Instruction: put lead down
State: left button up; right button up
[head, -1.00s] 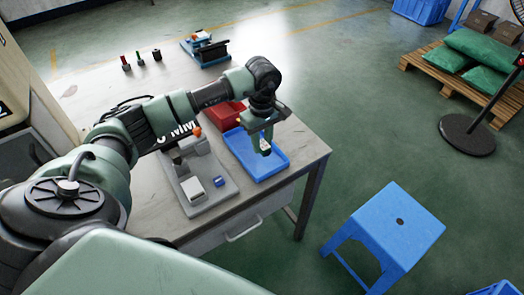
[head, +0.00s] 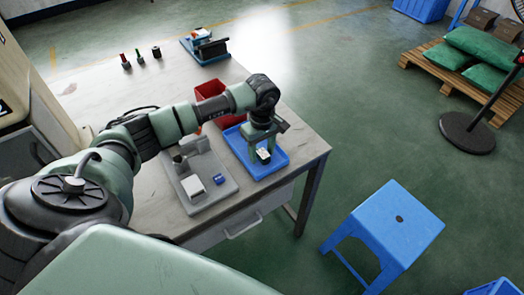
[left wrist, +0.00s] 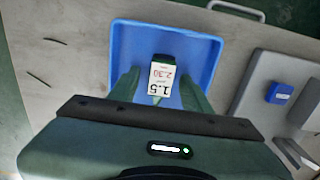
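The lead shows as a small piece with a white label (left wrist: 161,78) printed "1.5" and "2.30" and a dark green end. It is in the blue tray (left wrist: 128,40), between the fingers of my left gripper (left wrist: 160,84). Blue shows on both sides between the label and the fingers, so the gripper looks open around it. In the head view the left gripper (head: 264,150) points down into the blue tray (head: 274,172), with the white label (head: 263,155) at its fingertips. My right gripper is not in view.
A grey fixture (head: 222,192) with a small blue block (head: 219,179) stands left of the tray. A red bin (head: 210,92) is behind. Several small bottle-like items and a blue device (head: 205,47) are at the table's far end. A blue stool (head: 392,228) stands on the floor.

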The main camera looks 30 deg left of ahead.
pick_arm(q)
jog(key=shift+r, duration=0.15)
notch_tip(320, 180, up, 12)
jog(key=b, duration=0.1)
jog(key=shift+b, duration=0.35)
